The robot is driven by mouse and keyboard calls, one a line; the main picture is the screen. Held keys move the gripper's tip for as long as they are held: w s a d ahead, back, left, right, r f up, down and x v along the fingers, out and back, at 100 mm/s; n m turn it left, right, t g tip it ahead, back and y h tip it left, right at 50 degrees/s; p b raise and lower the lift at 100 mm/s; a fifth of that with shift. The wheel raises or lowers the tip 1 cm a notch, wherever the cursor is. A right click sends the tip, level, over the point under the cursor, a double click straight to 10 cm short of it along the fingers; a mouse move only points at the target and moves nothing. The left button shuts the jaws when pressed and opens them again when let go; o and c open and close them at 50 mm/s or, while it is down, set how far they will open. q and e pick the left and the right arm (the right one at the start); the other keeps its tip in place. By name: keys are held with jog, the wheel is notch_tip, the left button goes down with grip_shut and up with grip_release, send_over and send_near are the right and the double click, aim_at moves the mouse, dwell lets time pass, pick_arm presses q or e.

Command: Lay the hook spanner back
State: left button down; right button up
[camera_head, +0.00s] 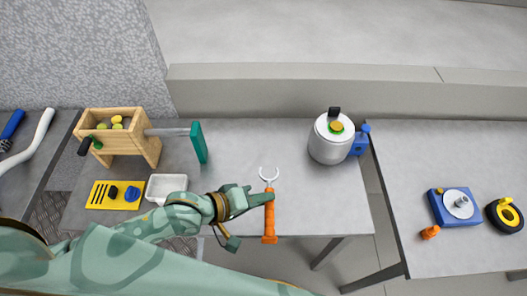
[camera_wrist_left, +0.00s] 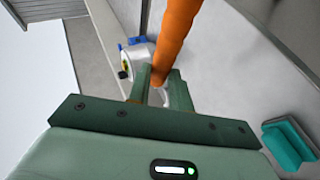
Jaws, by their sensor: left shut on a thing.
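The hook spanner (camera_head: 269,220) has an orange handle and a pale open hook at its far end. My left gripper (camera_head: 267,197) is shut on it near the upper part of the handle. In the head view the hook points away from me and the handle end points toward the table's front edge. In the left wrist view the orange handle (camera_wrist_left: 173,40) rises between the fingers of my left gripper (camera_wrist_left: 162,82). I cannot tell whether the spanner touches the grey table (camera_head: 320,205) or is held above it. My right gripper is not in view.
A wooden press box (camera_head: 123,140) with a teal-handled bar, a yellow tray (camera_head: 102,196) and a white tub (camera_head: 165,187) stand on the left. A white canister (camera_head: 330,145) stands at the back right. The table right of the spanner is clear. Another table (camera_head: 460,255) is farther right.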

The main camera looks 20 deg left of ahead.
pick_arm(q)
jog(key=shift+w+f, duration=0.15)
jog(key=w+a+f+b, duration=0.1)
jog(key=w+f+b, duration=0.1)
jog(key=w+f, duration=0.1)
jog(key=w+a+f+b, duration=0.1)
jog(key=w+f+b, duration=0.2)
jog(key=w, duration=0.2)
jog(key=w+a+f+b, duration=0.1)
jog(key=w+f+b, duration=0.1)
jog(key=w+f, duration=0.1)
jog(key=shift+w+a+b, duration=0.3)
jog(key=shift+w+a, duration=0.1)
jog(key=shift+w, duration=0.3)
jog(key=f, duration=0.1)
jog(key=f+b, duration=0.1)
jog(key=f, duration=0.1)
jog(key=shift+w+a+f+b, duration=0.2)
jog(key=shift+w+f+b, duration=0.1)
jog(key=shift+w, duration=0.1)
jog(key=shift+r, duration=0.1)
jog(key=c, duration=1.3)
grip_release()
jog(key=shift+o, duration=0.2)
